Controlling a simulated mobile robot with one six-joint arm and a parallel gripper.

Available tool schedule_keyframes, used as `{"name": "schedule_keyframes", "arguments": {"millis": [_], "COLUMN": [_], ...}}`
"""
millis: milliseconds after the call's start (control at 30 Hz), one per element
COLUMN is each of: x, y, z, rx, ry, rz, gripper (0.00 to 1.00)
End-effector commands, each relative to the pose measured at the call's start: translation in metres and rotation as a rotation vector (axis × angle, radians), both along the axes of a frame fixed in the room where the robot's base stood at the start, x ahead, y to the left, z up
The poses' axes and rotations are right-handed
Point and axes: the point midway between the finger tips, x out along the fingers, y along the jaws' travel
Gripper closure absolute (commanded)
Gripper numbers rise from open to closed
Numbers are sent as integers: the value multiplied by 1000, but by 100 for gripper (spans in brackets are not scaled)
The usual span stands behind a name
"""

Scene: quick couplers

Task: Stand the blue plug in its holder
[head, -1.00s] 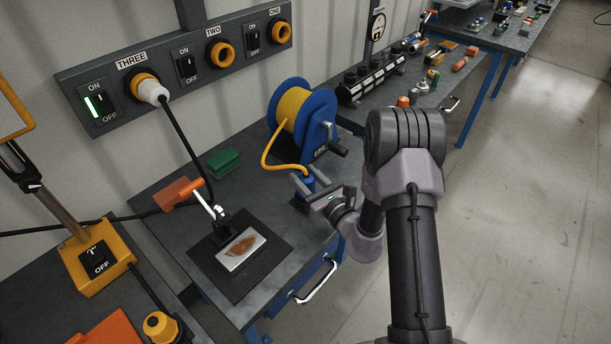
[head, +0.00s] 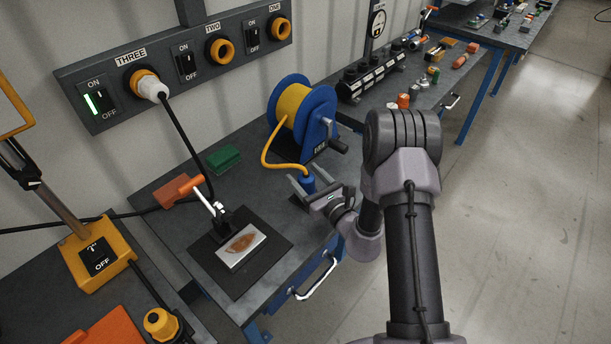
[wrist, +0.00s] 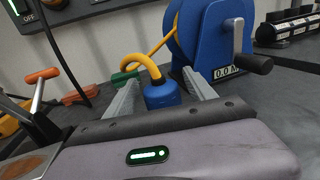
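The blue plug (head: 307,184) stands about upright low over the bench beside the reel, with a yellow hose bending down into its top. It also shows in the wrist view (wrist: 162,95). My gripper (head: 315,184) is open, with its two grey fingers on either side of the plug as seen in the wrist view (wrist: 160,97). Gaps show between fingers and plug, and I see no clear contact. The plug's lower end is hidden behind my gripper. I cannot make out its holder for certain.
The blue reel (head: 318,117) with yellow hose and a black crank stands just behind the plug. A black rack with several round sockets (head: 371,76) lies beyond it. A lever clamp (head: 211,203) and dark mat (head: 216,274) are to the left. A green block (head: 223,158) lies behind.

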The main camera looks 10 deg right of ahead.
Motion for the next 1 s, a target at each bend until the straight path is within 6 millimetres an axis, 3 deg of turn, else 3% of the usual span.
{"name": "schedule_keyframes", "arguments": {"millis": [367,467,800,1000], "x": [-6,-24,-123,-157], "y": [-3,-10,-50,-61], "z": [0,0,0,0], "rx": [0,1,3,1], "ry": [2,5,4,3], "rz": [0,-3,-8,-4], "gripper": [33,33,33,33]}}
